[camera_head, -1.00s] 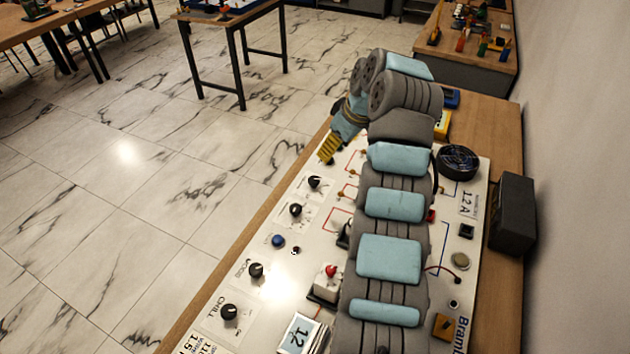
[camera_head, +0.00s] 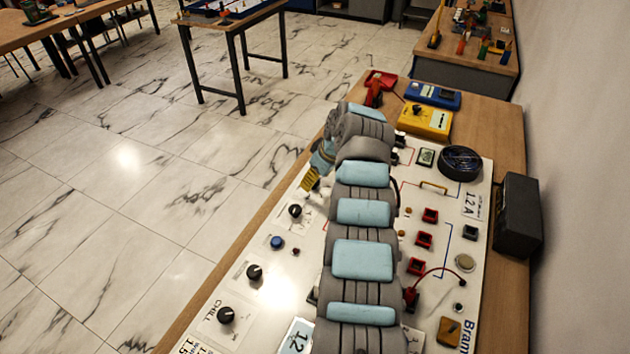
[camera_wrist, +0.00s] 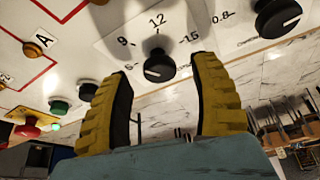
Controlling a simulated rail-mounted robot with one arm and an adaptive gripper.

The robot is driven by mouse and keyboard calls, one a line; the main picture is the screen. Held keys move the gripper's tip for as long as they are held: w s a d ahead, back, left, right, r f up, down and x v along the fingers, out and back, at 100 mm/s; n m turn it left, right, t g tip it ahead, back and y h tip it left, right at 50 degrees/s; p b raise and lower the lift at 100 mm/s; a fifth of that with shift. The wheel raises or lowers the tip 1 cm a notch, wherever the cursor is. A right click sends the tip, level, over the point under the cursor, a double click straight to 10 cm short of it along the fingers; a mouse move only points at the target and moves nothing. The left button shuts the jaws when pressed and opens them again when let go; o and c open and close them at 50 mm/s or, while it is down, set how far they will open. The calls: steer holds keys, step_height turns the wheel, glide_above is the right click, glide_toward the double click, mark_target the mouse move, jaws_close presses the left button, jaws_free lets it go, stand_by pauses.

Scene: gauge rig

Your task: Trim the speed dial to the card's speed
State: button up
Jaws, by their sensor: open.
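In the wrist view, a black round dial (camera_wrist: 157,70) sits on the white panel beside a printed scale reading 6, 9, 12 and 15. A light mark shows on its face, but I cannot tell its exact setting. My gripper (camera_wrist: 161,64) is open, with one yellow finger on each side of the dial in the picture; I see no contact. In the head view, my gripper (camera_head: 310,180) is over the panel's left edge, and the dial beneath is hidden. A white card (camera_head: 297,337) reading 12 stands near the bottom of the head view.
Another black knob (camera_wrist: 278,17) is right of the dial in the wrist view. More black knobs (camera_head: 254,272) and a blue button (camera_head: 277,242) line the panel's left side. Red sockets (camera_head: 424,239) lie right of my arm. A dark box (camera_head: 517,215) stands by the wall.

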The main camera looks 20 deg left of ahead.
steer(key=shift+w+a+f, duration=0.1)
steer(key=shift+a+f, duration=0.1)
steer(key=shift+f, duration=0.35)
jaws_close()
